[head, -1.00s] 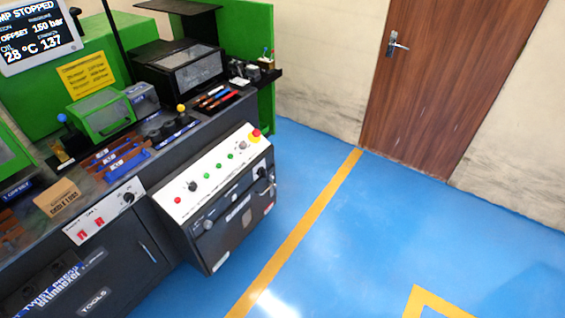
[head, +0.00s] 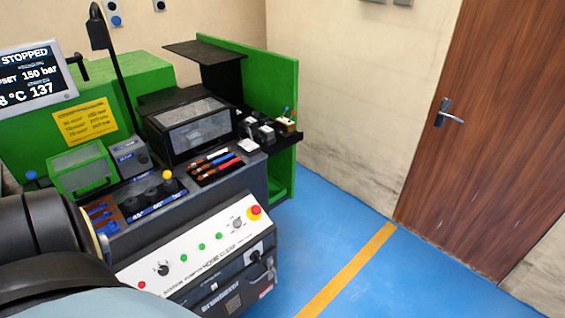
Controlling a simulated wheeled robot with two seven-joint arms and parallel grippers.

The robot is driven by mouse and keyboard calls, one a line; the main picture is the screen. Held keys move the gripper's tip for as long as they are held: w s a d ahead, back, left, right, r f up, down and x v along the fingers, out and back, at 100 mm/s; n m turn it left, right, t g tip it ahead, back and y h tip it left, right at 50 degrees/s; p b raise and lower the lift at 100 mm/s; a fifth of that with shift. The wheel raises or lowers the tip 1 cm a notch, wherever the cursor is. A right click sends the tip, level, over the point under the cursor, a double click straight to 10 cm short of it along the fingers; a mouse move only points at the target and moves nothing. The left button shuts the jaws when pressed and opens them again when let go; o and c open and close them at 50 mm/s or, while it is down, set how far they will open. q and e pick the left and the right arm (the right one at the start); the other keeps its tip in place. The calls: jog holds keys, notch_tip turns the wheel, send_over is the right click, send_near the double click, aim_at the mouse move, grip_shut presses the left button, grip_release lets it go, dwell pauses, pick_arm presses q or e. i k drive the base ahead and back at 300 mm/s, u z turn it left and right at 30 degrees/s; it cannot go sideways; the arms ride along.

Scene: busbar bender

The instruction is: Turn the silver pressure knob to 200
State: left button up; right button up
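A small grey-silver knob (head: 238,224) sits on the sloped white control panel (head: 205,262), near its upper right end beside the red and yellow emergency button (head: 255,211). Its scale and pointer are too small to read. A black knob (head: 162,269) is toward the panel's left end. The screen (head: 35,76) at the left edge shows "STOPPED", "150 bar" and "137"; its left part is cut off. A large dark arm link of mine covers the lower left. Neither of my grippers shows, and nothing of mine touches the silver knob.
Several green buttons (head: 202,246) line the panel between the knobs. Below it is a black front with another knob and a latch (head: 258,268). Tools lie in a tray (head: 213,166) above. Blue floor (head: 330,225) is clear toward the brown door (head: 480,130).

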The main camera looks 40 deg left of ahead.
aim_at(238, 224)
jog(key=u, duration=0.5)
jog(key=i, duration=1.25)
jog(key=u, duration=1.1)
